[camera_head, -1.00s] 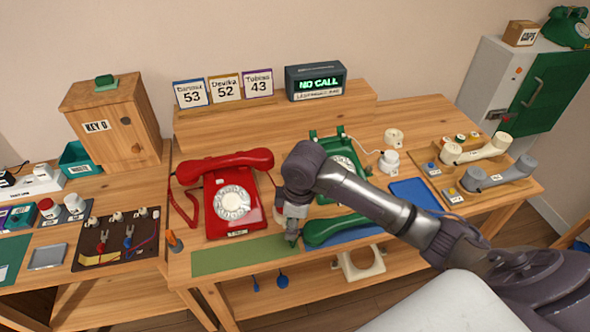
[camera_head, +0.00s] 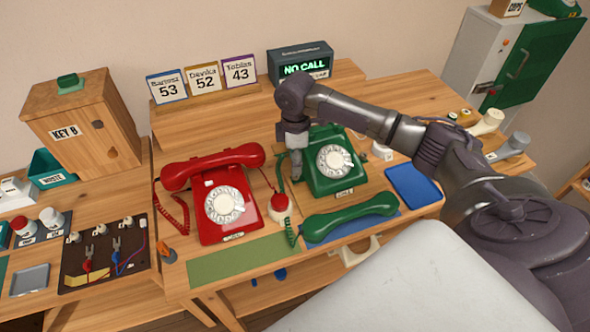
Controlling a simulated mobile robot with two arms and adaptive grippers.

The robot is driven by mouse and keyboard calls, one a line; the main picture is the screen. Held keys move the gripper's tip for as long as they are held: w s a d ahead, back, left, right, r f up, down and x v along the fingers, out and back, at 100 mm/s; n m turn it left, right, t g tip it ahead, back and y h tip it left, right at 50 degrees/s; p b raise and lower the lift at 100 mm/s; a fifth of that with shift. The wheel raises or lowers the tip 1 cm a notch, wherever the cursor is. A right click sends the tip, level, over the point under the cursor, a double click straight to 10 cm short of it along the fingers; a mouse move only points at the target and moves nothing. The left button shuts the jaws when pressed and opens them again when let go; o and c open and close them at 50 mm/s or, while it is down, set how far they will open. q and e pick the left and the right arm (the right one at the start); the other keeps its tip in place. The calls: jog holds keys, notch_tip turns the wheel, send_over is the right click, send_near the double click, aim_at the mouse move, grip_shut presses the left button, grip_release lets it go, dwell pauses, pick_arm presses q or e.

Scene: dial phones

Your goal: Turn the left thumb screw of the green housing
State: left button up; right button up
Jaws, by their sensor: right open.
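The green housing (camera_head: 321,183) is a green dial phone body with a white dial, standing on the wooden bench right of centre. Its green handset (camera_head: 350,216) lies off it, in front. My right gripper (camera_head: 297,170) points down close against the left side of the housing. Its jaws are open, but the finger gap is hard to see from here. I cannot make out the left thumb screw; the gripper covers that side. I cannot tell whether the gripper touches the housing. My left gripper is out of view.
A red dial phone (camera_head: 211,231) stands left of the gripper. A small red-topped white item (camera_head: 280,206) sits just in front of it. A blue tray (camera_head: 412,184) lies to the right. A green mat (camera_head: 238,262) lies bare at the front edge.

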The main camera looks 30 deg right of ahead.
notch_tip(320, 180, down, 4)
jog(key=shift+f, duration=0.5)
jog(key=shift+c, duration=1.1)
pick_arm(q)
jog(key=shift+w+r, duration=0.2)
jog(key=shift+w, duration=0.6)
pick_arm(e)
grip_shut()
